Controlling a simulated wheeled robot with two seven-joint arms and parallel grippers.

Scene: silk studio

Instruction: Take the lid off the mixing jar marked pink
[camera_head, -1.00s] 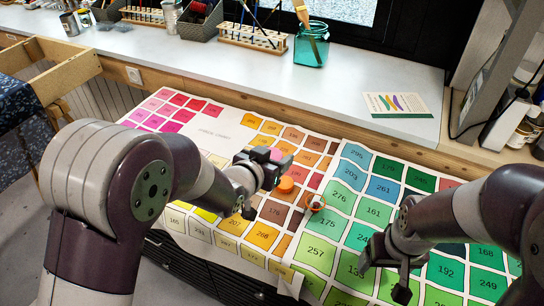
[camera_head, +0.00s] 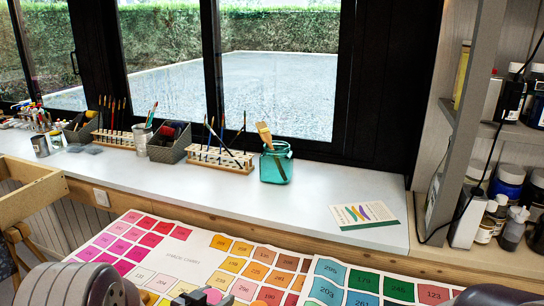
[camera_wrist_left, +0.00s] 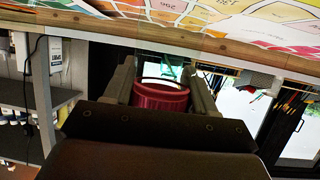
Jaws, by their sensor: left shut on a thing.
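My left gripper (camera_wrist_left: 162,90) is shut on a dark pink, round, ribbed thing (camera_wrist_left: 160,98) with a pale rim, between its two fingers in the left wrist view. Whether this is the lid alone or a jar with its lid, I cannot tell. My right gripper is outside both views. No other mixing jar is visible now.
The colour chart (camera_head: 185,262) lies below the white sill (camera_head: 310,205). Shelves with paint bottles (camera_head: 505,185) stand at the right.

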